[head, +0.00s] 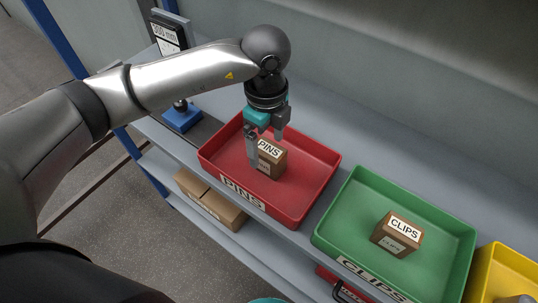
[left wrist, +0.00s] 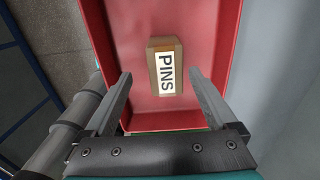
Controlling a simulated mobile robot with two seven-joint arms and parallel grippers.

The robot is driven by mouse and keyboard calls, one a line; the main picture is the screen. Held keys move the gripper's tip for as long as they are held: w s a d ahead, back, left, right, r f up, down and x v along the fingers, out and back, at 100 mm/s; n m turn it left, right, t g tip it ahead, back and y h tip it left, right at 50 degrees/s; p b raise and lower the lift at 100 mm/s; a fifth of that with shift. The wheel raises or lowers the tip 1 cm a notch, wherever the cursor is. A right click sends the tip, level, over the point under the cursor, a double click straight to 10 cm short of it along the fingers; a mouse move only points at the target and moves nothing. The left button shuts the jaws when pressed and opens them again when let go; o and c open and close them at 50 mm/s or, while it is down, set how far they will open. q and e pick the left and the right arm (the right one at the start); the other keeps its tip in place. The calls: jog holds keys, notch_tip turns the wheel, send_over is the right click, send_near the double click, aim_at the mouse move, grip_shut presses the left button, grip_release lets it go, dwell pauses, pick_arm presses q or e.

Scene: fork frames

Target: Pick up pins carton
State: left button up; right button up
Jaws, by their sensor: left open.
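The pins carton (head: 272,161) is a small brown box with a white "PINS" label. It sits in the red tray (head: 311,203), which is also labelled PINS. My left gripper (head: 266,148) is above the red tray, pointing down, and its fingers partly cover the carton in the head view. In the left wrist view the carton (left wrist: 165,66) lies ahead of the open fingers (left wrist: 160,88), roughly centred between their lines. Nothing is between the fingers. My right gripper is not in view.
A green tray (head: 347,199) holding a clips carton (head: 397,234) stands to the right, with a yellow tray (head: 513,262) beyond it. A device with a "500 mm" sign (head: 166,33) stands at the left. Brown boxes (head: 212,204) lie on the lower shelf.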

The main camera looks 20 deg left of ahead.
pick_arm(q)
jog(key=shift+w+d+f+p, duration=0.1)
jog(key=shift+w+f+p, duration=0.1)
jog(key=shift+f, duration=1.35)
jog(key=shift+w+f+p, duration=0.15)
jog(key=shift+f, duration=1.4)
jog(key=shift+r, duration=0.1)
grip_shut()
